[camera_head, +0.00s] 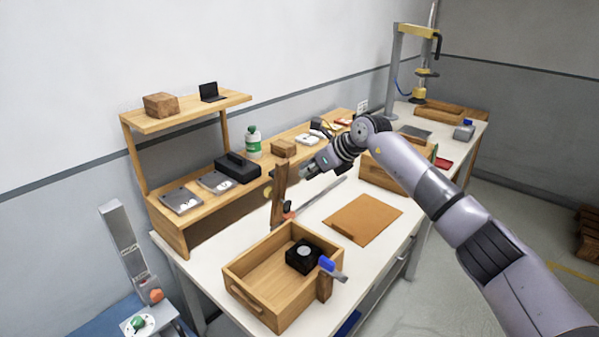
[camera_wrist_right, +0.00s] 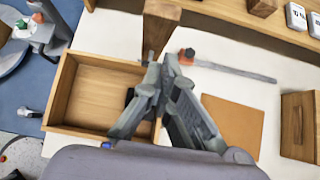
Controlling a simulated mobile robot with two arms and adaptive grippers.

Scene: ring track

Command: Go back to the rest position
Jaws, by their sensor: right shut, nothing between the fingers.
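My right arm reaches in from the right in the head view. My right gripper (camera_head: 306,173) hangs above the white worktable (camera_head: 240,225), near the upright wooden post (camera_head: 279,190). In the right wrist view the fingers of the right gripper (camera_wrist_right: 166,66) are together, with nothing between them. They point toward the post (camera_wrist_right: 157,32), and I cannot tell how far apart they are. My left gripper does not show.
A wooden box (camera_head: 258,305) holding a black block (camera_head: 303,256) stands at the table's front. A brown board (camera_head: 362,219) lies to its right. A wooden shelf (camera_head: 190,119) with several items lines the wall. A second wooden box (camera_head: 378,177) stands near my forearm.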

